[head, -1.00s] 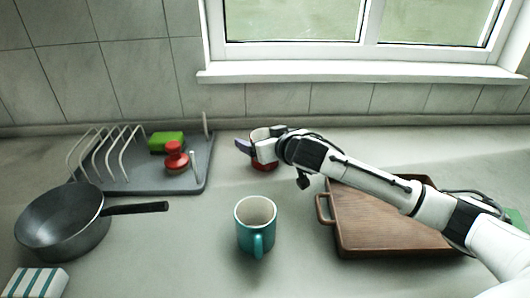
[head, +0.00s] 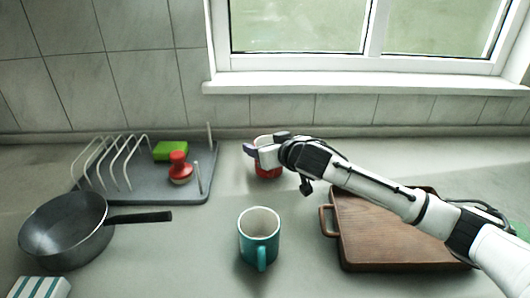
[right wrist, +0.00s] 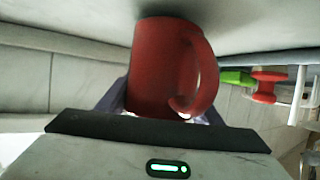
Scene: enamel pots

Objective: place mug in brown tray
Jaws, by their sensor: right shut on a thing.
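A red mug (head: 267,172) with a pale inside is at the back of the counter, partly hidden by my right gripper (head: 263,153). That gripper is shut on the red mug. In the right wrist view the red mug (right wrist: 165,65) is between the fingers, its handle on the right. I cannot tell whether its base touches the counter. A teal mug (head: 259,238) stands upright at the front middle, handle toward me. The brown tray (head: 385,263) lies on the right, partly under my right arm in the view; its visible part is empty. My left gripper is not in view.
A grey dish rack (head: 140,188) at the left back holds a green sponge (head: 170,151) and a red-handled brush (head: 179,168). A dark pan (head: 65,230) and a striped cloth (head: 42,288) are at the left. Counter is clear between the teal mug and tray.

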